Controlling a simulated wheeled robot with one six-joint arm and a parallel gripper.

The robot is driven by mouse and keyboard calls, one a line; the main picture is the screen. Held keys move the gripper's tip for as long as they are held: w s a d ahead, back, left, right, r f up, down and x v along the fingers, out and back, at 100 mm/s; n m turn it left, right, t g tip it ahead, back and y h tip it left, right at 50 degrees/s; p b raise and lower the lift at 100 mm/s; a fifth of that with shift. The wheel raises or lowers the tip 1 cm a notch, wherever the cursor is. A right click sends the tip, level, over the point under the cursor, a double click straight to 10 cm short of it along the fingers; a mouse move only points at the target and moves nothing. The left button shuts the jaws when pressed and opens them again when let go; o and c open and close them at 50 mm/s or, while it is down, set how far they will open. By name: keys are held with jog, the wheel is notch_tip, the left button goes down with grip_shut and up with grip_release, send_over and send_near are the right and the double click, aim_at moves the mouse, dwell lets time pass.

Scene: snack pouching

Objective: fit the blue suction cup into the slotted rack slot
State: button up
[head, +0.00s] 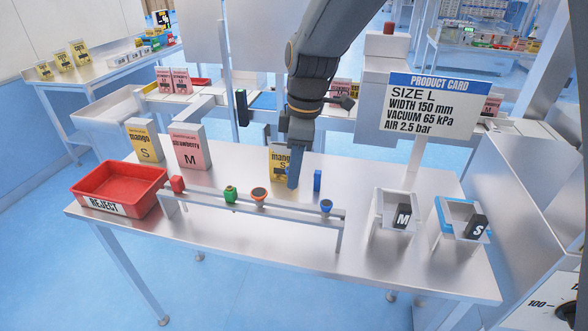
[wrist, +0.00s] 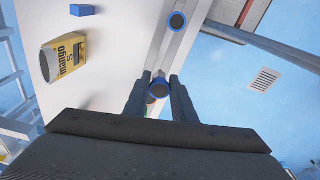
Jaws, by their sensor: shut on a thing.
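My gripper (wrist: 160,90) is shut on a blue suction cup (wrist: 158,87), a round dark face with a blue rim between the fingertips. In the head view my gripper (head: 293,184) hangs over the table just behind the long slotted rack (head: 290,208), and the held cup cannot be made out clearly. In the wrist view the rack (wrist: 168,45) runs beneath the held cup. Another blue-rimmed cup (head: 326,206) sits towards the rack's right end; it also shows in the wrist view (wrist: 177,20). An orange cup (head: 259,195) and a green cup (head: 230,194) sit left of the gripper.
A red piece (head: 177,184) is at the rack's left end, beside the red REJECT bin (head: 120,187). Stands marked M (head: 385,220) and S (head: 445,228) are at right.

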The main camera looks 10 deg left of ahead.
jog(key=shift+f+b, duration=1.55)
jog(key=shift+f, duration=1.35)
jog(key=shift+f+b, duration=0.6)
jog(key=shift+f, duration=0.85)
jog(key=o, duration=1.1)
jog(key=shift+d+r+b, duration=0.25)
jog(key=shift+r+b, duration=0.3)
jog(key=shift+r, duration=1.4)
jog(key=shift+d+r+b, duration=0.2)
jog(key=shift+r+b, duration=0.3)
jog(key=shift+r, duration=1.45)
